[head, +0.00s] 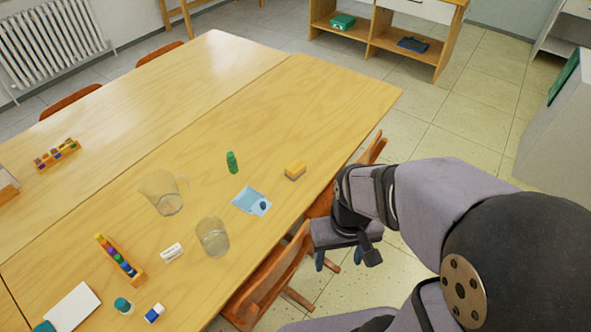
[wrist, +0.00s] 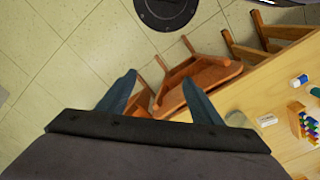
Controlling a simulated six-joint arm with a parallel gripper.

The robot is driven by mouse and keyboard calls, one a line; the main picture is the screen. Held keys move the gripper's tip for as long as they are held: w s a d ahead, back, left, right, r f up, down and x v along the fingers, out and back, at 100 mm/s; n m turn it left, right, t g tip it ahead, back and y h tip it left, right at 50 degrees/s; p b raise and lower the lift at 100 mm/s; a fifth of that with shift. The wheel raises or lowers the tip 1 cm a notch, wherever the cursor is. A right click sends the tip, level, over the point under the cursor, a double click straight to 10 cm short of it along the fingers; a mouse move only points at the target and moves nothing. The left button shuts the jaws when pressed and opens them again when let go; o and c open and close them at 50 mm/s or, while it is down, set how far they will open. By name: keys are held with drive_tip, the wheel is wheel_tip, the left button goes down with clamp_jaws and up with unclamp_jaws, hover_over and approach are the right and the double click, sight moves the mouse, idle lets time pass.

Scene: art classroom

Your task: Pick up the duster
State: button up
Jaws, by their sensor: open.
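The duster, seemingly the small yellow block with a greyish underside (head: 295,170), lies on the wooden table (head: 330,100) near its right edge in the head view. My gripper (head: 339,259) is past that edge, over the floor and chairs, to the right of and nearer than the duster, apart from it. Its two bluish fingers are spread with nothing between them. In the wrist view my gripper (wrist: 159,80) points at the floor and a chair. I cannot make out the duster in the wrist view.
Wooden chairs (head: 268,277) line the table edge by my gripper. Bare tabletop surrounds the duster.

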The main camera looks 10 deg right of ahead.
drive_tip(key=w+d+f+n+h+b, duration=0.25)
drive_tip(key=w+f+n+b, duration=0.3)
drive_tip(key=w+n, duration=0.3)
drive_tip(key=n+t+h+b, duration=0.4)
drive_tip(key=n+h+b, duration=0.2)
drive_tip(key=n+b, duration=0.5)
approach(293, 168)
drive_tip(key=shift+n, duration=0.35)
drive_tip(key=s+d+f, duration=0.1)
drive_tip(key=s+d, duration=0.1)
drive_tip(key=s+d+f, duration=0.1)
drive_tip(key=s+d, duration=0.2)
drive_tip(key=s+d+f+p, duration=0.1)
drive_tip(key=s+d, duration=0.1)
drive_tip(key=s, duration=0.1)
drive_tip(key=shift+s+d, duration=0.2)
drive_tip(key=shift+d, duration=0.15)
drive_tip(key=w+a+n+t+b, duration=0.1)
drive_tip(key=w+a, duration=0.1)
drive_tip(key=w+a+n+t+h+b, duration=0.1)
drive_tip(key=w+a+n, duration=0.1)
drive_tip(key=w+a+n+t+h+b, duration=0.1)
drive_tip(key=w+a, duration=0.1)
drive_tip(key=w, duration=0.1)
drive_tip(key=shift+f+n+t, duration=0.4)
drive_tip(key=shift+w+a+r, duration=0.15)
drive_tip(key=shift+w+a, duration=0.05)
drive_tip(key=shift+a, duration=0.2)
drive_tip(key=shift+x, duration=3.75)
drive_tip(key=c, duration=1.2)
